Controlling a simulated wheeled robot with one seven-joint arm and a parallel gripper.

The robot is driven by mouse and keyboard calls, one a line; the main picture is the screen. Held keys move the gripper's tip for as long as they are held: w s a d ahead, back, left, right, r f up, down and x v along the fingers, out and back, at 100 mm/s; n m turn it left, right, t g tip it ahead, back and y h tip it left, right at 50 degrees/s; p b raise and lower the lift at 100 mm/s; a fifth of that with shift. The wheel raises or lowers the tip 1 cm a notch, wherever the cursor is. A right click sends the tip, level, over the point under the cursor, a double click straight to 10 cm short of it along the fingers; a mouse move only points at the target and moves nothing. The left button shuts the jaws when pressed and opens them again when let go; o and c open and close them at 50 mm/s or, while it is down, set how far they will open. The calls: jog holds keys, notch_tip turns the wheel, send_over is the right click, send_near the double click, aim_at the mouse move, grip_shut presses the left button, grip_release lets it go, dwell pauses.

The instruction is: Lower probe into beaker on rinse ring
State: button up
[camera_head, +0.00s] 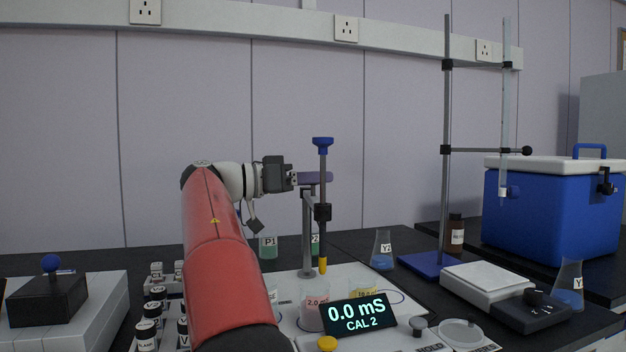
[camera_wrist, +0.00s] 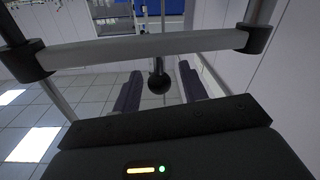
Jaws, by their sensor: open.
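The probe (camera_head: 323,228) is an upright grey rod with a blue cap and a yellow tip. It sits in a dark holder on a grey stand (camera_head: 307,236), its tip above the beakers. A pinkish beaker (camera_head: 314,306) marked 2.0 stands below it, and a yellowish one (camera_head: 366,290) stands to the right, partly hidden by the display. I cannot tell which spot is the rinse ring. My gripper (camera_head: 318,178) is at the probe's upper part, just below the cap.
A display (camera_head: 360,312) reads 0.0 mS, CAL 2. Flasks, a burette stand (camera_head: 446,180), a balance (camera_head: 486,283) and a blue cooler (camera_head: 550,212) stand right. Capped vials (camera_head: 146,334) stand lower left. The wrist view shows a grey bar (camera_wrist: 140,50) and black ball (camera_wrist: 159,83).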

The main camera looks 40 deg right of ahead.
jog(key=v, duration=0.7)
jog(key=shift+w+a, duration=0.15)
jog(key=shift+a, duration=0.25)
jog(key=shift+c, duration=0.4)
